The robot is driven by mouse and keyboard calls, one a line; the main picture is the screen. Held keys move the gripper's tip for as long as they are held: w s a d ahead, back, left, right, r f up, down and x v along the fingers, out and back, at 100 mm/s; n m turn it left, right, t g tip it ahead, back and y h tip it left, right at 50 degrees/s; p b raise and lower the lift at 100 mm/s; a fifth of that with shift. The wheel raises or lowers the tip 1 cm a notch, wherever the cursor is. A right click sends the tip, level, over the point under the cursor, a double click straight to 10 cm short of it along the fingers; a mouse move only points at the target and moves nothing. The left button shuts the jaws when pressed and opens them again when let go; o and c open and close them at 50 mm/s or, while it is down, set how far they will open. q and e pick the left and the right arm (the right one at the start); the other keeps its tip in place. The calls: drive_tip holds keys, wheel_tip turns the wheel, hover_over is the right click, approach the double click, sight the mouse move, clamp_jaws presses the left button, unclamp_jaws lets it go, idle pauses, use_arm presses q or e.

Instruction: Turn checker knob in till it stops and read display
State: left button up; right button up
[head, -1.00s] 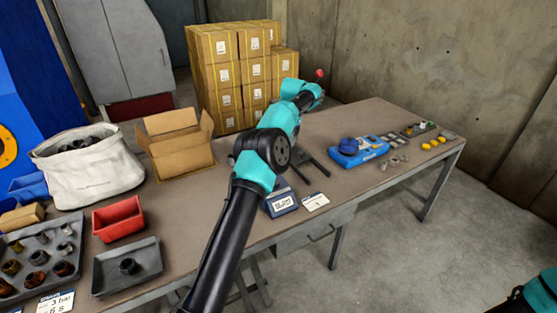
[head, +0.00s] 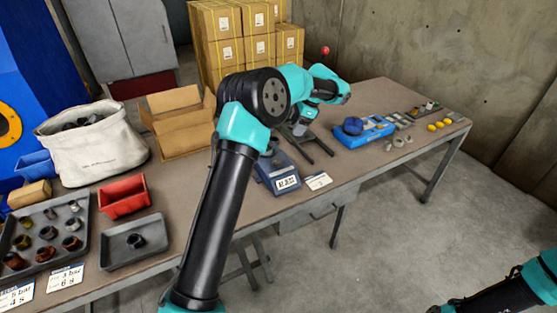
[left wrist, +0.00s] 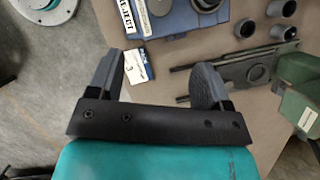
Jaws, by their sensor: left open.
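The checker is a blue box (head: 277,172) with a small white display (head: 287,182) at the table's front edge. The display's text is too small to read. In the left wrist view the blue checker (left wrist: 180,18) is at the top, with its display (left wrist: 127,15) and a grey round knob (left wrist: 207,5) cut by the top edge. My left gripper (left wrist: 160,68) is open and empty, its fingers below the checker in the picture and apart from the knob. In the head view the gripper's fingers cannot be made out clearly.
A white card (head: 318,181) lies beside the checker, by a dark metal stand (left wrist: 245,70). A green body (left wrist: 300,85) is close on the right. A blue device (head: 365,132), rings and yellow pieces are farther right. A red bin (head: 124,196) and grey trays are left.

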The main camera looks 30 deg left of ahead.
sight(278, 160)
use_arm(q)
drive_tip(key=x, duration=1.7)
drive_tip(key=shift+s+a+f, duration=0.1)
drive_tip(key=shift+f, duration=0.1)
drive_tip(key=c, duration=0.9)
drive_tip(key=n+g+h, duration=0.1)
drive_tip(key=n, duration=0.3)
